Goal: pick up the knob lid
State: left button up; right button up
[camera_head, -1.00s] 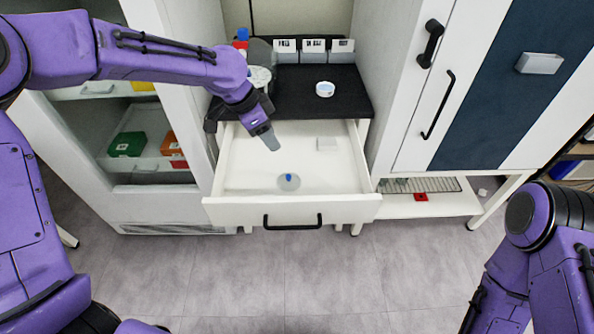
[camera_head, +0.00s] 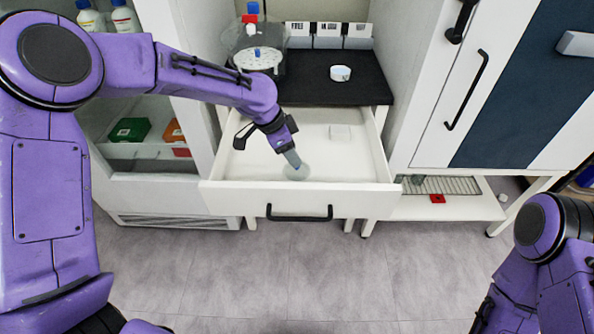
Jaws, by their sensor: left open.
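The knob lid (camera_head: 302,174), a clear round disc, lies flat in the open white drawer near its front. Its blue knob is hidden behind my left gripper (camera_head: 293,161). The left gripper is open and points down over the lid, with its fingertips at the knob's place. I cannot tell whether they touch the knob. My right arm is at the lower right, and its gripper is not in view.
The open drawer (camera_head: 290,198) has a small pale block (camera_head: 340,132) inside. Above it, a black top (camera_head: 355,90) holds a white round dish (camera_head: 340,73) and a clear chamber (camera_head: 257,59). White cabinets flank the drawer closely.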

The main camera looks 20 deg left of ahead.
pick_arm(q)
jog(key=x, duration=0.4)
jog(key=shift+a+f, duration=0.1)
jog(key=shift+f, duration=0.1)
jog(key=shift+s, duration=0.15)
grip_shut()
jog(key=shift+r, duration=0.2)
